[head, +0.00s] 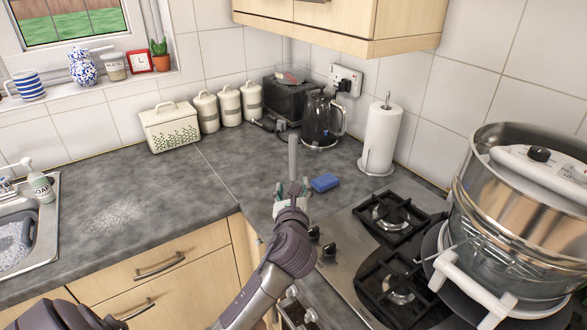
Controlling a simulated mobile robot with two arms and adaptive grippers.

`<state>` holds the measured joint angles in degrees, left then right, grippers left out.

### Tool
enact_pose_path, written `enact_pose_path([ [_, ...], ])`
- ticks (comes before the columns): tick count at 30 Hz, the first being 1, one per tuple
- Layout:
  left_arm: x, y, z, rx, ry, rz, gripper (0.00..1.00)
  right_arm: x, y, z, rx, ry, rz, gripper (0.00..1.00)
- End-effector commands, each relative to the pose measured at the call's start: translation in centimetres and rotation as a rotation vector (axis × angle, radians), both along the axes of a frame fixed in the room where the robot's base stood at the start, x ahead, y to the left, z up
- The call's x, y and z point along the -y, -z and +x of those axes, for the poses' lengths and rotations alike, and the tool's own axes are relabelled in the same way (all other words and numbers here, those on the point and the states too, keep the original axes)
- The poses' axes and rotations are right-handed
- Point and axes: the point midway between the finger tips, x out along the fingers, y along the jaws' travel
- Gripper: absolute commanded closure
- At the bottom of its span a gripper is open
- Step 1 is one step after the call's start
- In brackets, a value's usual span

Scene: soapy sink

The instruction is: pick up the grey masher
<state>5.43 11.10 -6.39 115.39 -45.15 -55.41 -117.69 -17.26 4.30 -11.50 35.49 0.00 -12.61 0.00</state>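A plain grey upright rod, which I take to be the grey masher (292,157), stands near the middle of the head view, above the worktop corner left of the hob. Its lower end is hidden at my gripper, so I cannot tell what it rests on. I cannot see any clear contact between the fingers and the rod. My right gripper is not in view.
A blue sponge (325,182) lies just right of the rod. A kettle (322,120) and paper roll (381,138) stand behind.

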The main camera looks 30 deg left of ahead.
Motion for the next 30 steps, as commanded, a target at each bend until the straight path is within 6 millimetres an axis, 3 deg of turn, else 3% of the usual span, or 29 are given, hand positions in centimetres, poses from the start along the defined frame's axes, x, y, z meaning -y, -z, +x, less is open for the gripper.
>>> enact_pose_path([
  [3, -0.4, -2.3, 1.4, -0.028, 0.007, 0.185, 0.45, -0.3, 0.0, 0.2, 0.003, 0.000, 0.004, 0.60],
  [7, -1.1, -3.2, 2.7, -0.044, 0.007, 0.261, 0.45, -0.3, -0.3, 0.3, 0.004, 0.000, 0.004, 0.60],
  [18, -4.7, -3.1, 8.2, -0.046, 0.006, 0.259, 0.45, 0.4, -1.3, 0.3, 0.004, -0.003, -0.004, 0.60],
  [25, -5.7, -3.0, 9.5, -0.047, 0.007, 0.257, 0.45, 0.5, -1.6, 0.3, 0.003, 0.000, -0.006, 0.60],
  [30, -7.4, -3.0, 11.4, -0.046, 0.007, 0.255, 0.45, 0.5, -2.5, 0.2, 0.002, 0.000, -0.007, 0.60],
])
